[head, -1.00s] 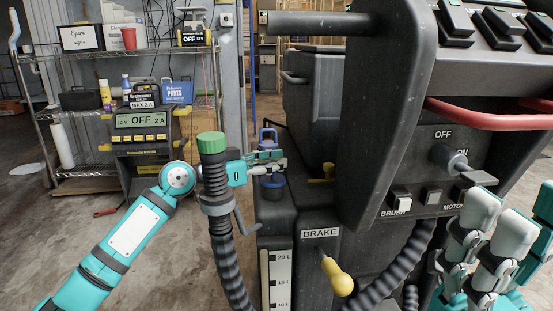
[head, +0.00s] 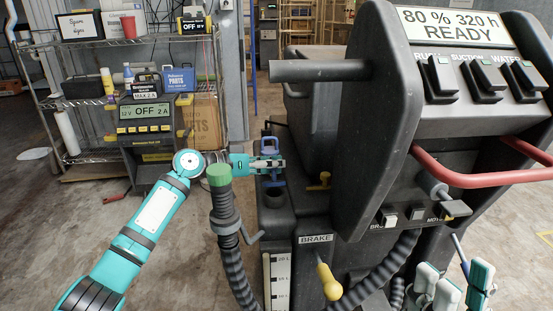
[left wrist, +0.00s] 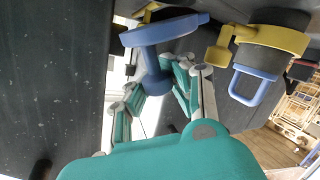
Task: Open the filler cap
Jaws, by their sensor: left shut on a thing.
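The blue filler cap (left wrist: 165,34), a flat disc with a stem, is in the left wrist view. My left gripper (left wrist: 162,92) is shut on its stem, with one finger on each side. In the head view my left gripper (head: 276,163) is over the front corner of the machine's dark tank (head: 281,222). A dark round filler opening (head: 277,192) shows just below it, and the cap appears lifted off it. The fingers partly hide the cap there. My right gripper (head: 452,288) is low at the right edge, partly cut off, its jaw gap unclear.
A yellow brake lever (head: 328,282) and red handlebar (head: 470,171) are on the machine. A blue handle on a yellow ring (left wrist: 258,85) sits beside the cap. A shelf stands behind left.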

